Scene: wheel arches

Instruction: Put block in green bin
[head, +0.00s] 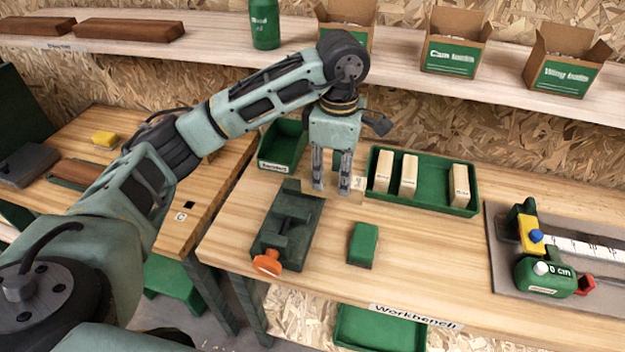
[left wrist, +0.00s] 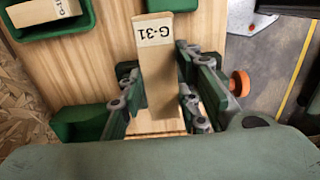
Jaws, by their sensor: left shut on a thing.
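My left gripper (head: 333,188) points down over the workbench, between the small green bin and the long green tray. It is shut on a pale wooden block (left wrist: 157,75), which sits between the fingers in the left wrist view and is marked G-31. In the head view only a bit of the block shows beside the fingers. The small labelled green bin (head: 270,162) stands left of and behind the gripper, partly hidden by my arm. The long green tray (head: 434,204) holds three upright wooden blocks to the gripper's right. My right gripper is not in view.
A green vise (head: 287,228) with an orange knob sits in front of the gripper. A green block-shaped item (head: 362,244) lies to its right. A measuring tool on a grey board (head: 500,270) is at the right. Another green bin (head: 375,330) is below the bench.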

